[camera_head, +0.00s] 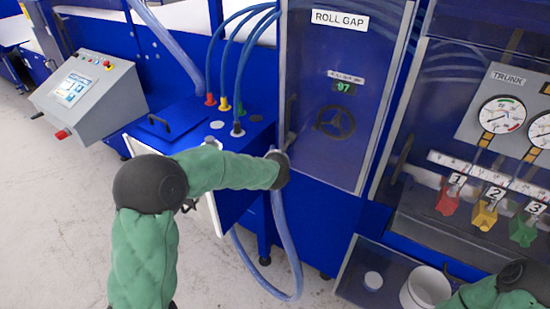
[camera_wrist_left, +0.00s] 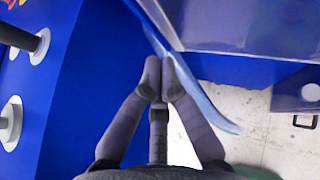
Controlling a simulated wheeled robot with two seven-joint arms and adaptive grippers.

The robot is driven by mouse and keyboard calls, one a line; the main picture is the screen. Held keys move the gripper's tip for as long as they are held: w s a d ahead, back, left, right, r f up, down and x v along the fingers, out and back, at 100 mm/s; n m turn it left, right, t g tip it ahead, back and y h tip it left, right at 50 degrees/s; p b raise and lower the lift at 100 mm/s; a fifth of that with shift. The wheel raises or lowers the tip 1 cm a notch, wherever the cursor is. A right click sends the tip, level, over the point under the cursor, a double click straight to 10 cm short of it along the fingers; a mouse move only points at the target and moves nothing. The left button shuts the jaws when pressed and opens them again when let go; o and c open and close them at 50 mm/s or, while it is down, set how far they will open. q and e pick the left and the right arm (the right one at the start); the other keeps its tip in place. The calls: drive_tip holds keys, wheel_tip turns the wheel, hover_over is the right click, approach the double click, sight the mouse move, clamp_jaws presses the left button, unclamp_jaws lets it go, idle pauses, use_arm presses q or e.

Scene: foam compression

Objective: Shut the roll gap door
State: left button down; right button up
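My left arm reaches to the door's lower left edge. My right gripper is out of view; part of my right arm shows at bottom right.
The blue hose (camera_head: 283,240) hangs below my left wrist. A blue box with hose fittings (camera_head: 200,130) stands left of the door. Right of it are gauges (camera_head: 502,114) and numbered valves (camera_head: 447,197). A white cup (camera_head: 425,290) sits low right. Open floor lies at left.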

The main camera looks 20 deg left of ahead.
use_arm(q)
drive_tip(key=shift+s+a+r+p, duration=0.55)
drive_tip(key=shift+s+r, duration=1.8)
drive_tip(key=shift+s, duration=1.9)
drive_tip(key=s+d+f+n+g+h, duration=0.2)
drive_tip(key=s+d+f+n, duration=0.1)
drive_tip(key=f, duration=0.5)
drive_tip(key=s+d+f+n+g+h, duration=0.1)
drive_tip(key=s+d+f+n+g, duration=0.15)
drive_tip(key=f, duration=0.55)
use_arm(e)
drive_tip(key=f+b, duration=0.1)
drive_tip(key=b, duration=0.1)
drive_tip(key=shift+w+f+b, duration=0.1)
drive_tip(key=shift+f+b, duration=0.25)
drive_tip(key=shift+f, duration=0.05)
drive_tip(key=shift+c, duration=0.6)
use_arm(q)
drive_tip(key=s+d+f+n+g+h, duration=0.2)
drive_tip(key=s+d+f+n, duration=0.5)
drive_tip(key=s+f+n, duration=0.4)
drive_tip(key=s+d+f+n+g+h, duration=0.3)
drive_tip(key=s+d+f+n, duration=0.5)
drive_tip(key=s+f+n, duration=0.4)
wheel_tip(320, 180, down, 4)
drive_tip(key=n+g, duration=0.1)
drive_tip(key=n, duration=0.4)
drive_tip(key=shift+s+d+n, duration=0.15)
drive_tip(key=shift+s+n, duration=0.1)
drive_tip(key=shift+n, duration=0.1)
